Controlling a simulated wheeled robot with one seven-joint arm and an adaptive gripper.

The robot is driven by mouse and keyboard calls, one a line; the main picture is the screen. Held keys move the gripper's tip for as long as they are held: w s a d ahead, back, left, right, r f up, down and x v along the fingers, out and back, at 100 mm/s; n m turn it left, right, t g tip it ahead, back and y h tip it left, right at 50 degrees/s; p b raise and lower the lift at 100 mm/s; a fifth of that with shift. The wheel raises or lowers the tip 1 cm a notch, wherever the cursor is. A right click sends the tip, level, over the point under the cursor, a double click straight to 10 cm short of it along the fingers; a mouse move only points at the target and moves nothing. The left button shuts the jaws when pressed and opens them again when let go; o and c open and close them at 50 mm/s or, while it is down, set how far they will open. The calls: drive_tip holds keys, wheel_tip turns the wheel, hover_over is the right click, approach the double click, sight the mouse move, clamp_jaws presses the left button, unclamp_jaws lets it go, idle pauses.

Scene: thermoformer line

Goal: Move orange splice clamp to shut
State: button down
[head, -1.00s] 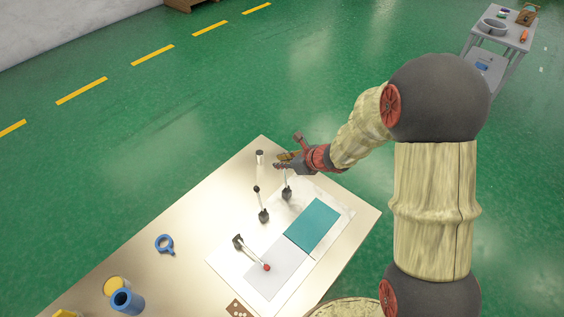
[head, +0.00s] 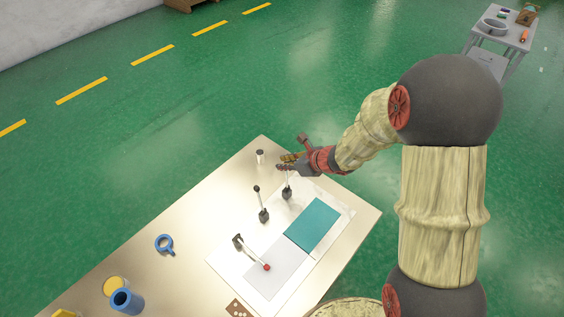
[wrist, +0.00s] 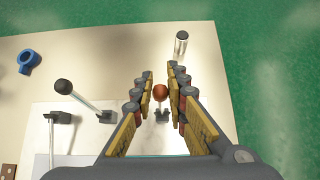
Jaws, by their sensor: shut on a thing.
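The orange splice clamp is an upright toggle lever with an orange-brown ball knob (wrist: 160,92) and a dark base (head: 287,193), at the far end of the white board. My gripper (wrist: 160,88) is around the knob, with one finger on each side, and is shut on it. In the head view my gripper (head: 281,163) is at the top of this lever and hides the knob. The lever stands roughly upright above its base, which also shows in the wrist view (wrist: 162,115).
A black-knobbed clamp (head: 260,203) stands beside it, lever up. A red-knobbed clamp (head: 266,267) lies lowered over a grey sheet. A teal sheet (head: 313,224) lies on the board. A small metal cylinder (head: 260,156) stands just past my gripper. A blue ring (head: 165,244) is farther left.

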drive_tip(key=shift+s+d+f, duration=0.1)
drive_tip(key=shift+s+d, duration=0.8)
drive_tip(key=shift+d, duration=0.1)
drive_tip(key=shift+s+d+f+b, duration=0.3)
drive_tip(key=shift+s+d+b, duration=0.15)
drive_tip(key=shift+s+d, duration=0.25)
drive_tip(key=shift+s+d+f+b, duration=0.25)
drive_tip(key=shift+s+d+b, duration=0.2)
drive_tip(key=shift+s+d, duration=0.2)
drive_tip(key=shift+f, duration=0.1)
drive_tip(key=shift+s+d+f+b, duration=0.95)
drive_tip(key=shift+s+d+b, duration=0.05)
drive_tip(key=shift+s+d, duration=0.2)
